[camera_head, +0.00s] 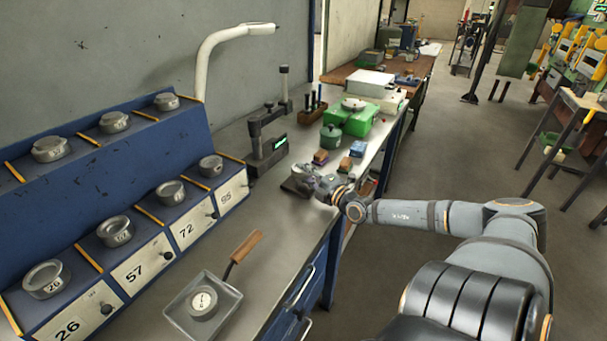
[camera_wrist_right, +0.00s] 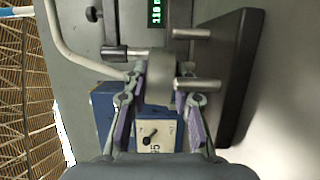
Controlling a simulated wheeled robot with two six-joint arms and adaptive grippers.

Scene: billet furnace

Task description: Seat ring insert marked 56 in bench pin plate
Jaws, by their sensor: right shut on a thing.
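My right gripper (camera_wrist_right: 160,90) is shut on a grey metal ring insert (camera_wrist_right: 160,77), held between its fingertips. No number is readable on it. In the wrist view a dark pin plate (camera_wrist_right: 242,75) with two steel pins (camera_wrist_right: 190,33) lies just right of the ring. The lower pin's end (camera_wrist_right: 200,84) comes up close to the ring; I cannot tell whether it enters the bore. In the head view the right gripper (camera_head: 322,187) is low over the bench beside the plate (camera_head: 294,184), which it partly covers. My left gripper is not in view.
A blue stepped rack (camera_head: 110,190) with several metal rings and numbered drawers stands at left. A tray (camera_head: 232,297) holding a round piece lies on the near bench. A digital gauge stand (camera_head: 265,140) is behind the plate. Small blocks (camera_head: 320,157) and green boxes (camera_head: 352,122) stand beyond.

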